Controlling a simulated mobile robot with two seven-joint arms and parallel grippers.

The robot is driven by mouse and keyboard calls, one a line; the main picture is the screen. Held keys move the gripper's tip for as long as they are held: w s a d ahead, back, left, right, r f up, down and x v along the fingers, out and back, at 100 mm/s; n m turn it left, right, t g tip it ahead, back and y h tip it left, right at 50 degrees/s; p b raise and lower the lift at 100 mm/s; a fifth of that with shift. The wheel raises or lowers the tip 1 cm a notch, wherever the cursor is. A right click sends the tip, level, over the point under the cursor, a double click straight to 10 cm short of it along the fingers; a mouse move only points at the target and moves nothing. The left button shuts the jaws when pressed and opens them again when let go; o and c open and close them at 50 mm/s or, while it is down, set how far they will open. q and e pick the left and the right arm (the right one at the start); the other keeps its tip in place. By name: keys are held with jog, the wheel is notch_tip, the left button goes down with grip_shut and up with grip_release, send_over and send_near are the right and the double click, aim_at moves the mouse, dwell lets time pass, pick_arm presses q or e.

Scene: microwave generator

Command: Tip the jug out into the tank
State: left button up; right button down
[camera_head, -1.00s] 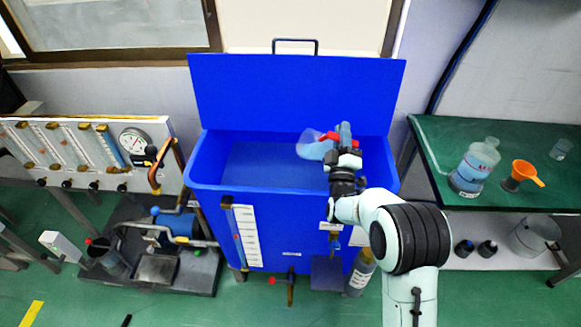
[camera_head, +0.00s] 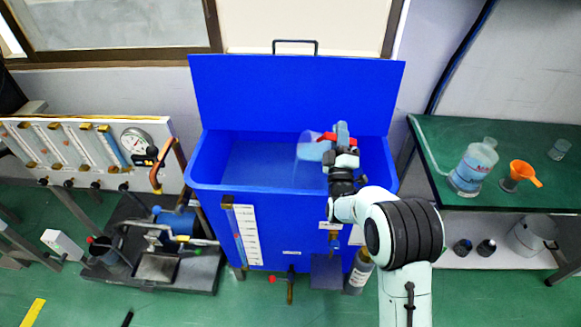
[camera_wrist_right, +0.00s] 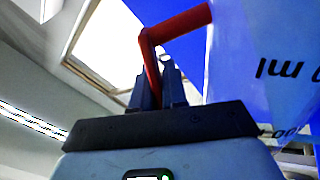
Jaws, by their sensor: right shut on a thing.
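The open blue tank (camera_head: 260,215) stands in the middle of the head view, its lid raised at the back. The clear jug (camera_head: 312,148) with a red handle is tipped to the left, inside the outline of the tank's opening. Pale blue liquid shows in it, and a faint thin streak hangs below its left end. My right gripper (camera_head: 342,133) is shut on the handle. In the right wrist view the fingers (camera_wrist_right: 160,85) grip the red handle (camera_wrist_right: 172,32), and the jug's marked wall (camera_wrist_right: 262,65) is at the right. My left gripper is out of view.
A green table (camera_head: 440,150) at the right holds a large clear bottle (camera_head: 474,168), an orange funnel (camera_head: 523,172) and a small beaker (camera_head: 559,149). A gauge panel (camera_head: 85,150) and a pump unit (camera_head: 165,245) stand at the left. A grey bottle (camera_head: 360,270) stands by the tank's front.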

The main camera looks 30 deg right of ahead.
jog(key=shift+w+a+r+n+t+y+p, duration=0.15)
jog(key=shift+a+r+n+t+y+p, duration=0.35)
jog(key=shift+n+p, duration=0.45)
dwell(0.7)
